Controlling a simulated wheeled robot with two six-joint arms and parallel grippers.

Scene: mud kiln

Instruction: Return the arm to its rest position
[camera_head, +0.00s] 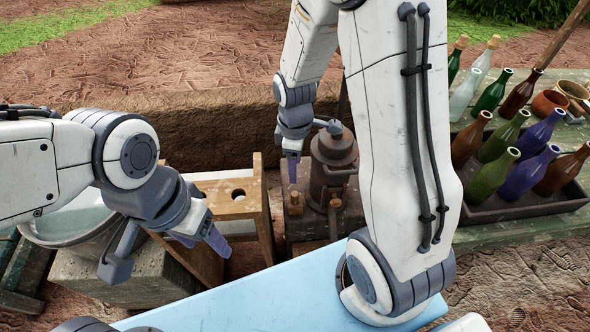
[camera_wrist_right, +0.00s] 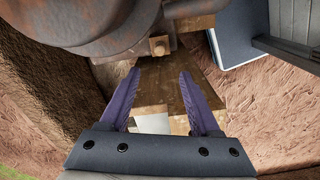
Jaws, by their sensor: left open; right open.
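My left gripper (camera_head: 203,242) is open, with purple fingers pointing down to the right in the head view. It is in front of a wooden frame (camera_head: 236,198), with nothing seen between its fingers. My right arm reaches out across the middle of the head view. Its gripper (camera_head: 293,172) hangs fingers-down just left of a rusty metal device (camera_head: 333,165). In the right wrist view the right gripper (camera_wrist_right: 159,78) is open, its two purple fingers apart on either side of a worn wooden surface. I see nothing held there.
A basin (camera_head: 75,222) sits at the left on a block. A crate (camera_head: 515,208) with several coloured bottles stands on a green bench at the right, with more bottles behind. A low mud wall (camera_head: 210,122) runs behind. A light-blue surface (camera_head: 260,297) lies in front.

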